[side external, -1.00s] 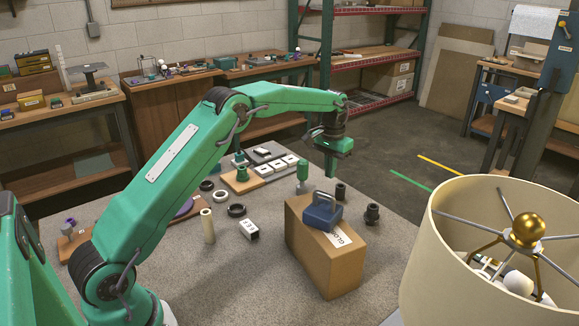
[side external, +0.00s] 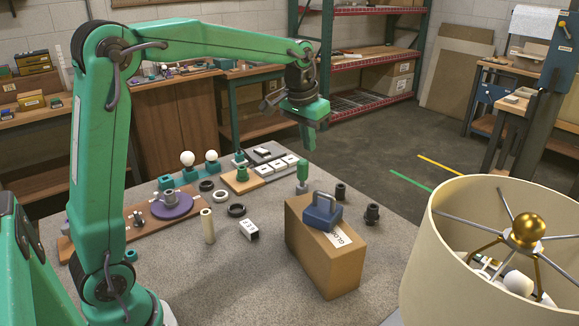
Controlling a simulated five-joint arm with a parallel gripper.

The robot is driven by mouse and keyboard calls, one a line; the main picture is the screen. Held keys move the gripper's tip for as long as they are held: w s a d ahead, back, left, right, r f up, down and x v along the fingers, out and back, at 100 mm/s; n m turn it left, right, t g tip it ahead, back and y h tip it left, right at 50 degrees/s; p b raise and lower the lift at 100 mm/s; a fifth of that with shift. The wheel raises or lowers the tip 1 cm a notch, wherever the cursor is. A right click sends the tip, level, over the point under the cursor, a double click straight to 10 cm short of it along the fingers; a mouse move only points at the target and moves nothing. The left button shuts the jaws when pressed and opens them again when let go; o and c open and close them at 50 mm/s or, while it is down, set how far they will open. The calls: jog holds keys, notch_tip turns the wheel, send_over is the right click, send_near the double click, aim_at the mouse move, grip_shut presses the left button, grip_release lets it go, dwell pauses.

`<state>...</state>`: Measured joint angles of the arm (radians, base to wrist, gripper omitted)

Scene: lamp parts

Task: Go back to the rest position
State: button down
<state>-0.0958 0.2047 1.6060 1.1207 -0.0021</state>
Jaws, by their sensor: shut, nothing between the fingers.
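My gripper (side external: 308,140) is shut and empty, raised in the air above the back part of the grey table, its fingers pointing down. My arm stands upright at the left and reaches across to the right. The fingertips are above and apart from the green-topped part (side external: 303,172) standing on the table. Nothing hangs from the gripper.
A cardboard box (side external: 318,255) carries a blue padlock-like block (side external: 321,213). Dark cylinders (side external: 372,213), black rings (side external: 236,210), a cream tube (side external: 208,226) and a board with bulbs (side external: 187,159) lie around. A large lampshade (side external: 470,275) fills the right front. Space above the table is clear.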

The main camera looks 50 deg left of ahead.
jog(key=s+d+f+t, duration=0.1)
jog(key=s+d, duration=0.1)
jog(key=s, duration=1)
jog(key=s+d+f+m+t, duration=0.1)
jog(key=s+d+t, duration=0.1)
jog(key=s, duration=1.1)
jog(key=shift+d, duration=0.3)
